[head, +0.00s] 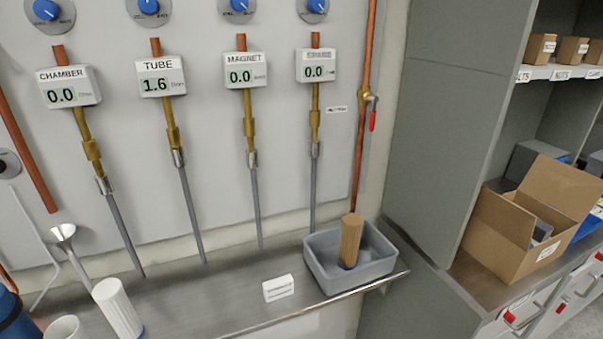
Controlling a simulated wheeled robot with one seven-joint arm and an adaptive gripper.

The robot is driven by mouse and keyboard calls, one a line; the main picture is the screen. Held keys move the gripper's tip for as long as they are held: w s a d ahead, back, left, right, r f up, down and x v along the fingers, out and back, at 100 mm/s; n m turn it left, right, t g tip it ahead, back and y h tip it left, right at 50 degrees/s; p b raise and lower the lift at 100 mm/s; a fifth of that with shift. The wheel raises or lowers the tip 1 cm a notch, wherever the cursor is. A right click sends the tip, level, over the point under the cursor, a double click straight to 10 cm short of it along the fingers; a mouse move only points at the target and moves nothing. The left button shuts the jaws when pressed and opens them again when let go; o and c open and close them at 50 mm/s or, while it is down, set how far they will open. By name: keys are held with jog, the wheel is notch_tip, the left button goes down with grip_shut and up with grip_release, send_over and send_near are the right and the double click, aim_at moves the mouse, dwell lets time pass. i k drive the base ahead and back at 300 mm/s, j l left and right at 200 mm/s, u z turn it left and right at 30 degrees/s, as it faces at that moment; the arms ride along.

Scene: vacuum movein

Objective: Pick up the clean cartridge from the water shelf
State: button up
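A white ribbed cylinder with a blue end, which looks like the clean cartridge (118,310), stands on the metal water shelf (205,298) at the lower left. It appears slightly tilted in the picture. A brown cylinder of similar shape, a discoloured cartridge (350,241), stands in a grey basin (338,282) at the shelf's right end. My gripper is not in view, so its place and opening cannot be seen.
A white cup (63,328) and a dark blue container (10,315) stand left of the white cylinder. A funnel (63,235) is behind it. Grey pipes run down to the shelf's back. A small label card (278,288) is left of the basin. The middle shelf is mostly clear.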

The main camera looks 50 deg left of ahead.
aim_at(109, 294)
jog(key=j+u, duration=0.15)
jog(key=u, duration=3.35)
